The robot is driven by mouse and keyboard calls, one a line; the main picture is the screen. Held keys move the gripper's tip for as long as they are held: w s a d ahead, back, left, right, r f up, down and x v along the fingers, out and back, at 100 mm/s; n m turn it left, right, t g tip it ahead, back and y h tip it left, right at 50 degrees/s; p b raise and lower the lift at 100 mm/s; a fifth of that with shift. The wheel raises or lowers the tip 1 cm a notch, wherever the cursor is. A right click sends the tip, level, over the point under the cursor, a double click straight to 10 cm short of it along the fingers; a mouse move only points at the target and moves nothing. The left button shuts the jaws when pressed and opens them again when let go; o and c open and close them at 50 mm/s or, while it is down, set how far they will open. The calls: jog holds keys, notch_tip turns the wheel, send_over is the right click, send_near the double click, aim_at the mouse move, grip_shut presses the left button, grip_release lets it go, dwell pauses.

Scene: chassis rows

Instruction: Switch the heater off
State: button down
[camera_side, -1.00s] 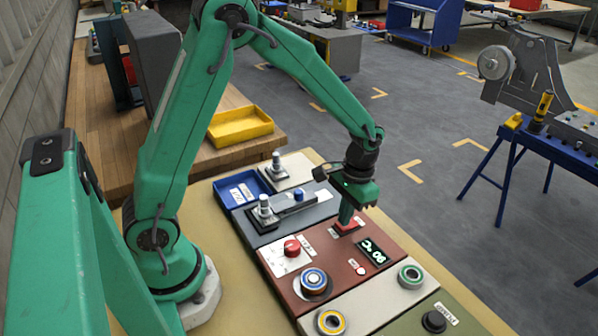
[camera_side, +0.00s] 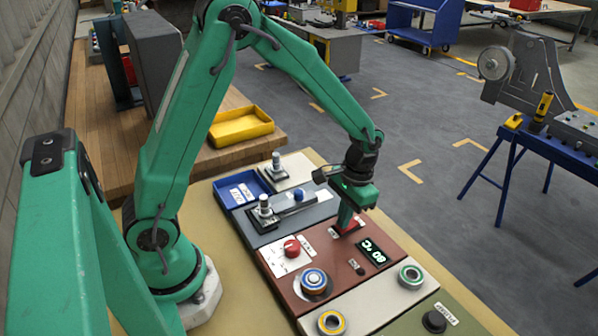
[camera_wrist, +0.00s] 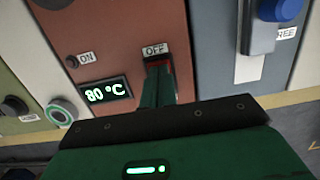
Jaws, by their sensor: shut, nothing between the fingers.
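The heater is a dark red panel (camera_side: 320,262) with a lit display (camera_side: 373,252), which reads 80 °C in the wrist view (camera_wrist: 107,91). A red rocker switch (camera_wrist: 158,63) sits in a black frame beside the OFF label. A small lamp (camera_side: 358,268) on the panel looks dark, and it also looks dark beside the ON label in the wrist view (camera_wrist: 72,62). My gripper (camera_side: 347,226) is shut and empty. It points down with its fingertips at the switch's OFF end, apparently touching it. The fingers hide much of the switch.
The panel also carries a red knob (camera_side: 292,247) and a blue-centred round control (camera_side: 313,282). A grey panel with a lever and blue knob (camera_side: 298,195) lies behind. A green ring (camera_side: 411,275) and yellow ring (camera_side: 331,322) are in front.

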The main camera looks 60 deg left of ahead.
jog(key=shift+w, duration=0.85)
jog(key=shift+r, duration=0.1)
notch_tip(320, 180, up, 14)
jog(key=w, duration=0.1)
jog(key=shift+w, duration=0.4)
dwell(0.4)
jog(key=shift+s+a, duration=0.1)
jog(key=shift+s, duration=0.6)
jog(key=f, duration=0.4)
jog(key=s+f, duration=0.1)
jog(key=f, duration=0.4)
jog(key=s+f, duration=0.1)
jog(key=f, duration=0.4)
